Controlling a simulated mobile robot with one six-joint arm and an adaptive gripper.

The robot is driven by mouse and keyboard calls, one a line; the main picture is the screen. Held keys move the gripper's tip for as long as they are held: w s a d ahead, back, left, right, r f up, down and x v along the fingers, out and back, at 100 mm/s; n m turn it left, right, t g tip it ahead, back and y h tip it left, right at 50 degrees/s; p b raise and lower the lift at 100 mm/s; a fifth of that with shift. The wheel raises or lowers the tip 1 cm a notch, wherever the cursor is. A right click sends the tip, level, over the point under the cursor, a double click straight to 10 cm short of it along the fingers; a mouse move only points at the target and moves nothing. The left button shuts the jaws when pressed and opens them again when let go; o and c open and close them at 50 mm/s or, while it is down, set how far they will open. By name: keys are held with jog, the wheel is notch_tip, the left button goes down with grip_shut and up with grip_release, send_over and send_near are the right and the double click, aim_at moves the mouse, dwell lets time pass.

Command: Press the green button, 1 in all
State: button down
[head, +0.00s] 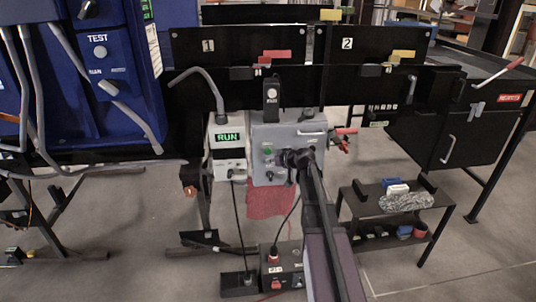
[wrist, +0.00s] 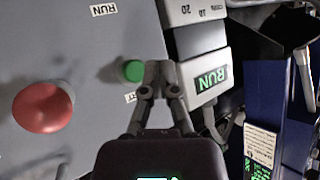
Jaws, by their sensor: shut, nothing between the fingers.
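The green button (wrist: 133,71) is a small round cap on the face of a grey control box (wrist: 90,30). In the head view the green button (head: 267,151) shows on the left part of the grey box (head: 285,132). My gripper (wrist: 160,68) is shut and empty, its fingertips just right of the green button in the wrist view. I cannot tell whether they touch the box. In the head view my gripper (head: 296,158) is in front of the box, to the right of the green button, and hides part of the box face.
A large red button (wrist: 43,107) stands out from the same box face, left of the green one in the wrist view. A white box with a lit RUN display (head: 228,137) adjoins the grey box. A dark cart (head: 360,205) stands at right, with open floor nearby.

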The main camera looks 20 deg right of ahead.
jog(key=shift+s+a, duration=0.25)
jog(key=shift+s, duration=0.85)
jog(key=s+a+f+g+h, duration=0.1)
jog(key=s+a+f+g, duration=0.2)
jog(key=s+a, duration=0.35)
jog(key=s+a+f+g, duration=0.3)
jog(key=s+a+f, duration=0.15)
jog(key=s, duration=0.25)
jog(key=s+a+f+m+g+h, duration=0.25)
jog(key=s+g+h, duration=0.25)
jog(key=s, duration=1)
notch_tip(320, 180, up, 14)
jog(key=p, duration=1.4)
jog(key=shift+a+r+y, duration=0.25)
jog(key=shift+y, duration=0.05)
